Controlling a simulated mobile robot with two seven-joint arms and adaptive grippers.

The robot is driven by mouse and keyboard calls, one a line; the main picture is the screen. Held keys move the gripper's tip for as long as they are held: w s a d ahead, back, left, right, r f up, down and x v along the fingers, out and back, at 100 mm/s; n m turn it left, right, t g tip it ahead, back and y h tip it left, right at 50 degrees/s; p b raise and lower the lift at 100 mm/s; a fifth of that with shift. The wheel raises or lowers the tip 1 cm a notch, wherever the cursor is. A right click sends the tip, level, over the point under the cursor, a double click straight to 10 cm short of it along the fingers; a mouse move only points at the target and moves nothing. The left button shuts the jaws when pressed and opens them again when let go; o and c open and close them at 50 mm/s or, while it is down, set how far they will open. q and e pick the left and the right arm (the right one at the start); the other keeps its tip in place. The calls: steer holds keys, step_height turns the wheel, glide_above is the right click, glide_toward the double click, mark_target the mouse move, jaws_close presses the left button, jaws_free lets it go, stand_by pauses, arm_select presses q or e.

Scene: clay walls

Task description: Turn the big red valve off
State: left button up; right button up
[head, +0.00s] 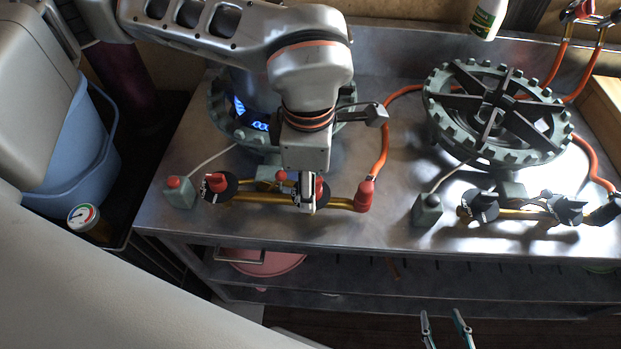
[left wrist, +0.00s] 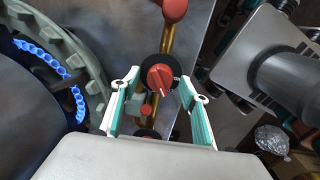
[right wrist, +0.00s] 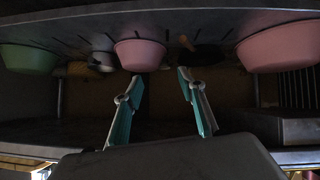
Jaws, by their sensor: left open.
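A red valve knob (left wrist: 160,77) on a black disc sits on a brass pipe in the left wrist view. It appears between the tips of my open left gripper (left wrist: 161,74); contact cannot be told. In the head view this knob (head: 320,190) is partly hidden behind my left gripper (head: 306,205). A second red knob (head: 217,182) on a black disc is at the pipe's left end. The left burner (head: 222,122) shows blue flames, partly hidden by my arm. My right gripper (head: 443,318) is open and empty, low in front of the bench; it also shows in the right wrist view (right wrist: 158,80).
An orange hose (head: 386,130) joins the pipe at a red end piece (head: 364,195). A small green box (head: 179,192) with a red button stands left. A second burner (head: 497,112) stands right. Pink basins (right wrist: 140,55) are on the lower shelf.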

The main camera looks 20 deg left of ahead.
arm_select(q)
steer(key=c, duration=1)
steer(key=shift+c, duration=0.6)
arm_select(e)
steer(key=shift+s+f, duration=0.45)
arm_select(q)
steer(key=shift+r+m, duration=0.1)
steer(key=shift+m, duration=0.2)
steer(key=m+p, duration=0.1)
steer(key=m, duration=0.2)
steer(key=shift+m, duration=1.2)
arm_select(e)
steer(key=shift+s+d, duration=0.2)
steer(key=shift+s, duration=0.05)
arm_select(q)
steer(key=shift+m, duration=0.4)
arm_select(e)
steer(key=shift+w+d, duration=0.1)
